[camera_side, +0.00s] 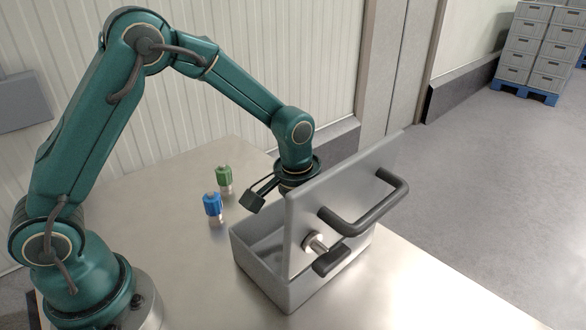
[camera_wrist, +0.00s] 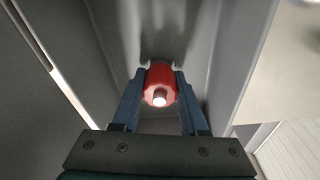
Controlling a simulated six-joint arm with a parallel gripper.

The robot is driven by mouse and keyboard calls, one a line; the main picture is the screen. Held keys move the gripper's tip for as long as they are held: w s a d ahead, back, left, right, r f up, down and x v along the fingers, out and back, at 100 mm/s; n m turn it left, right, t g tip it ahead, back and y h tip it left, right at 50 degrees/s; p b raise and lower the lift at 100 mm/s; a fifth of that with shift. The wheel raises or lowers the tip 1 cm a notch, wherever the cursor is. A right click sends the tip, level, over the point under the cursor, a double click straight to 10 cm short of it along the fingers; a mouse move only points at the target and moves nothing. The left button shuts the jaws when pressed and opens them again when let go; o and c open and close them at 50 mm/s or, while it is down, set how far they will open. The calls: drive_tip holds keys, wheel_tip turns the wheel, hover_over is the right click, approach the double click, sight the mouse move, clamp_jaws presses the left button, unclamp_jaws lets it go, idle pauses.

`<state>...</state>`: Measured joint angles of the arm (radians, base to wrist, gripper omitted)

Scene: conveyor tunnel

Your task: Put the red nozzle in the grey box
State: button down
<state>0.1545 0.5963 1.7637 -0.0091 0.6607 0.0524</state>
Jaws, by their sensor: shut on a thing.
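The red nozzle (camera_wrist: 159,85) shows in the wrist view between the two fingers of my gripper (camera_wrist: 160,88), which is shut on it. Grey walls surround it there. The grey box (camera_side: 264,276) stands on the table in the side view, with its large grey lid panel (camera_side: 335,200) raised upright. In the side view the lid hides my gripper's fingers and the red nozzle. My wrist is behind the lid, above the box. I cannot tell whether the nozzle touches the box floor.
A blue nozzle (camera_side: 212,205) and a green nozzle (camera_side: 224,178) stand on the table left of the box. The lid carries a dark handle (camera_side: 372,212) and a latch-like knob (camera_side: 328,258). The table (camera_side: 400,295) is clear at the front right.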

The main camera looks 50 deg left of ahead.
drive_tip(key=shift+f, duration=0.1)
drive_tip(key=shift+c, duration=2.2)
unclamp_jaws()
drive_tip(key=r, duration=0.7)
drive_tip(key=s+r, duration=0.1)
drive_tip(key=r, duration=0.3)
drive_tip(key=shift+s+a+r, duration=0.1)
drive_tip(key=shift+a+r, duration=0.05)
drive_tip(key=shift+r, duration=0.05)
drive_tip(key=s+a+r+n+t, duration=0.1)
drive_tip(key=s+a+t, duration=0.1)
drive_tip(key=s, duration=0.5)
drive_tip(key=s+a+r+n+t, duration=0.1)
drive_tip(key=s+a+t, duration=0.1)
drive_tip(key=s, duration=0.5)
drive_tip(key=shift+s+a+r, duration=0.25)
drive_tip(key=shift+a+r, duration=0.1)
drive_tip(key=shift+a, duration=0.05)
